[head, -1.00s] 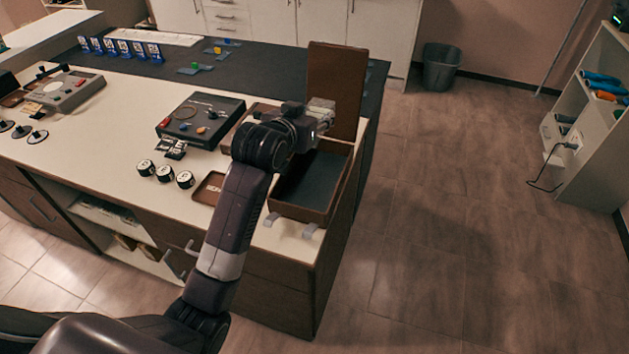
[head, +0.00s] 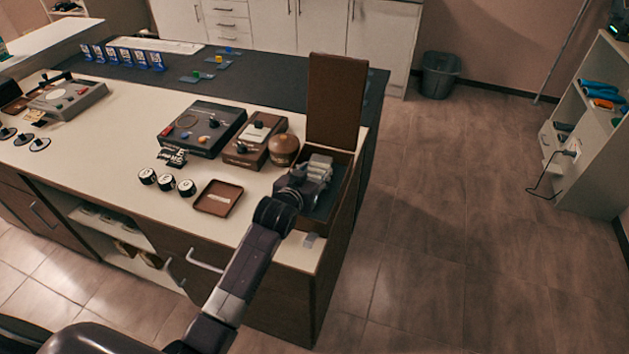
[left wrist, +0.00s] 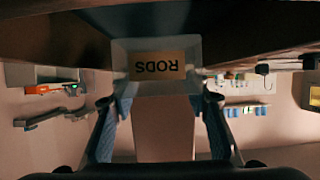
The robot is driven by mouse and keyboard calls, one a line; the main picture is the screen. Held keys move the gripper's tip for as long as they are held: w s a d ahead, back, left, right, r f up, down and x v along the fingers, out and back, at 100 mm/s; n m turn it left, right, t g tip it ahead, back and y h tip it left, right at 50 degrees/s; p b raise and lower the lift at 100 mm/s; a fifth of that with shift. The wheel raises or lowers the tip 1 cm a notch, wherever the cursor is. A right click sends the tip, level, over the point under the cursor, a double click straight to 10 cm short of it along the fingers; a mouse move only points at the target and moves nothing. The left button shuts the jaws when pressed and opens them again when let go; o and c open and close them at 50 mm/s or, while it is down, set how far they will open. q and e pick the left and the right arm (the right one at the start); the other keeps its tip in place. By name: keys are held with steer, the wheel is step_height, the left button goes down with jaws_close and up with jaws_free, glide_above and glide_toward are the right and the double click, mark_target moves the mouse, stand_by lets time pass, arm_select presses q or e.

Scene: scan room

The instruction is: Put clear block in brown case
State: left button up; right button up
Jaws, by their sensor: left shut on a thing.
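The brown case (head: 341,208) stands at the right end of the counter with its lid (head: 333,100) raised upright at the back. My left gripper (head: 319,168) is over the case's opening, in front of the lid, and hides much of the inside. In the left wrist view, the left gripper (left wrist: 160,88) is shut on a clear block (left wrist: 198,50) with a tan label reading RODS, upside down. Brown surfaces lie close around the block there; I cannot tell whether it touches the case. In the head view the block is hard to make out. My right gripper is not in view.
Left of the case are a round brown pot (head: 284,150), a brown box with a knob (head: 254,140), a dark control box (head: 202,128) and a small brown tray (head: 218,197). Several round black-and-white pieces (head: 167,183) stand nearby. The floor right of the counter is clear.

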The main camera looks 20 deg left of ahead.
arm_select(q)
step_height(320, 180, down, 3)
steer(key=shift+f, duration=0.15)
steer(key=o, duration=1.5)
steer(key=shift+s+f, duration=0.1)
steer(key=v, duration=1.2)
